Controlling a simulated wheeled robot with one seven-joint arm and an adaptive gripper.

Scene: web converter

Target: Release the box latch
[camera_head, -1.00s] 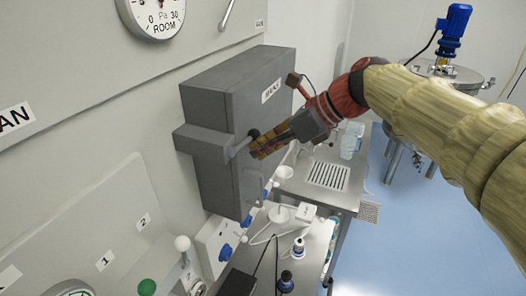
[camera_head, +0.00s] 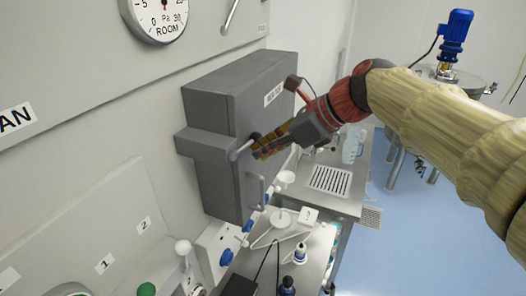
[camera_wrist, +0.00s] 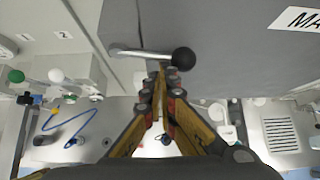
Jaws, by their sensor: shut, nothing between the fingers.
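The grey box (camera_head: 225,115) hangs on the wall, its door closed. Its latch is a short metal lever with a black ball knob (camera_wrist: 183,58), which sticks out from the box front in the wrist view. In the head view the latch lever (camera_head: 240,150) shows at the box's front edge, its knob partly hidden by my fingers. My gripper (camera_head: 258,150) is at the latch. In the wrist view my gripper (camera_wrist: 160,72) is shut and empty, its fingertips just below the lever, beside the knob. I cannot tell whether they touch it.
A handle (camera_head: 255,190) is on the box door below the latch. Below are wall sockets (camera_head: 222,250) and a steel bench (camera_head: 330,205) with small items. A green knob (camera_wrist: 16,76) and a white knob (camera_wrist: 56,76) show at left. Open floor lies to the right.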

